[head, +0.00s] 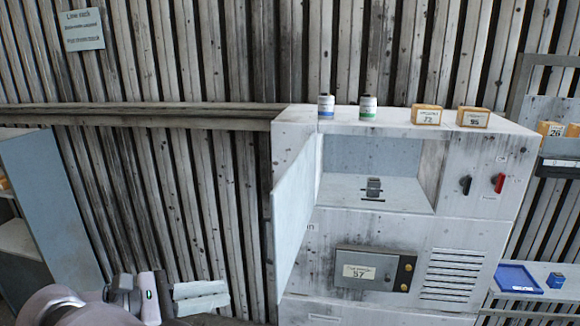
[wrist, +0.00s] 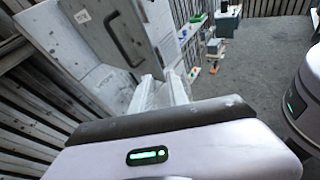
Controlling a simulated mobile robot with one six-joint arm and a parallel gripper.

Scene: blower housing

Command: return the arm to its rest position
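My gripper (head: 201,297) is at the lower left of the head view, left of the blower housing cabinet (head: 470,235) and apart from it. In the wrist view its two pale fingers (wrist: 162,90) stand apart with nothing seen between them, so it is open and empty. The cabinet's door (head: 296,215) hangs open on the left side. Inside the open compartment a small dark grey part (head: 374,186) stands at a slot in the floor.
A blue tray (head: 517,278) lies on a low shelf at right. A grey-blue shelf unit (head: 45,200) stands at far left.

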